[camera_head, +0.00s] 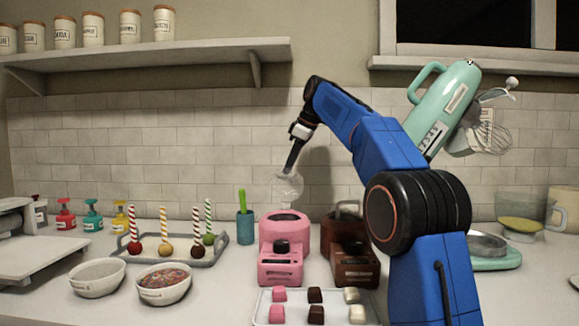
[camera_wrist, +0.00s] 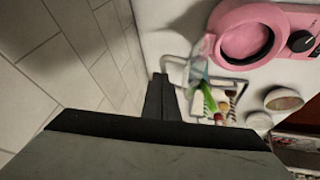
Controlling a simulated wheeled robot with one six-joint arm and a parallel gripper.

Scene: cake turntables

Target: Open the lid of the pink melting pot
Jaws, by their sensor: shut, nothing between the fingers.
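The pink melting pot (camera_head: 281,268) stands on the counter below my gripper, with a black knob on its front. Its clear lid (camera_head: 288,187) appears raised upright at the back of the pot. In the wrist view the pot's pink ring (camera_wrist: 226,46) and round well are uncovered, and the clear lid (camera_wrist: 201,52) stands at the ring's edge. My gripper (camera_head: 289,172) points down, shut and empty, its tips at or just above the lid's upper part. In the wrist view its fingers (camera_wrist: 160,90) are together. I cannot tell whether they touch the lid.
A brown melting pot (camera_head: 353,270) stands close on the right. A green-handled tool in a blue cup (camera_head: 245,226) and a cake-pop tray (camera_head: 212,252) are on the left. A tray of candy blocks (camera_head: 264,313) lies in front. The tiled wall is close behind.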

